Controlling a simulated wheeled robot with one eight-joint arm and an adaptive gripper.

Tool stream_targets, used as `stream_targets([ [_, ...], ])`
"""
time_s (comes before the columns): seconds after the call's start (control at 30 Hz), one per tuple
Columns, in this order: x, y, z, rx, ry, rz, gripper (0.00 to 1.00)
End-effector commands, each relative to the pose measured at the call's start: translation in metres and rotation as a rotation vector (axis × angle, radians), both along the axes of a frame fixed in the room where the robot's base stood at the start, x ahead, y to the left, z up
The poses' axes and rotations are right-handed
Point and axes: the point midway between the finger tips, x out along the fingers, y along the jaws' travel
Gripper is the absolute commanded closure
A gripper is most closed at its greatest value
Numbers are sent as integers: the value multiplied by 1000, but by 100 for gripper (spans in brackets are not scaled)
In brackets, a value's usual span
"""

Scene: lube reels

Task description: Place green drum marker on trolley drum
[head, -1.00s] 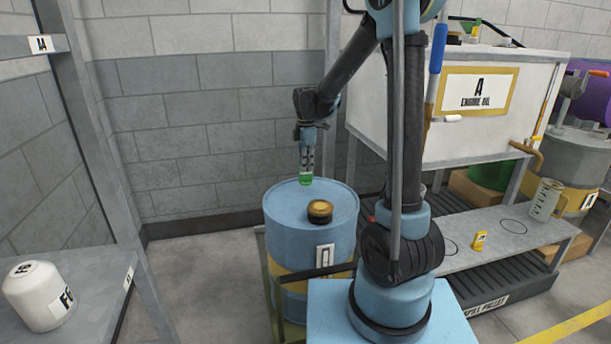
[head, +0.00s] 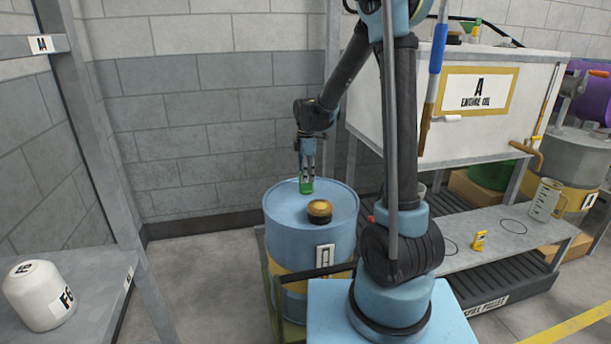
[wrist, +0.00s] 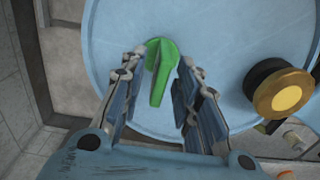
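The green drum marker (head: 306,187) is on or just at the top of the blue trolley drum (head: 290,212), toward its back left. In the wrist view the marker (wrist: 161,70) has a rounded head and a narrow tail over the drum's lid (wrist: 225,45). My gripper (head: 306,178) points down over the lid. In the wrist view my gripper (wrist: 163,62) is open, its fingers on either side of the marker with narrow gaps. Whether the marker's underside fully touches the lid is hard to tell.
A black and gold cap (head: 320,211) stands on the drum, right of the marker. A shelf with a white container (head: 40,295) is at left. A white engine oil tank (head: 500,120) and a grey bench (head: 480,225) are at right. A block wall is behind.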

Motion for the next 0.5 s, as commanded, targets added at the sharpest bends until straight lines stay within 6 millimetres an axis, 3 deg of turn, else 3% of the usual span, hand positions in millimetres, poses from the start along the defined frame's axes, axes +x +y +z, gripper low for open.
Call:
stream_targets([
  [0.27,0,0,8,0,0,0,70],
  [0.5,0,0,42,0,0,1,70],
])
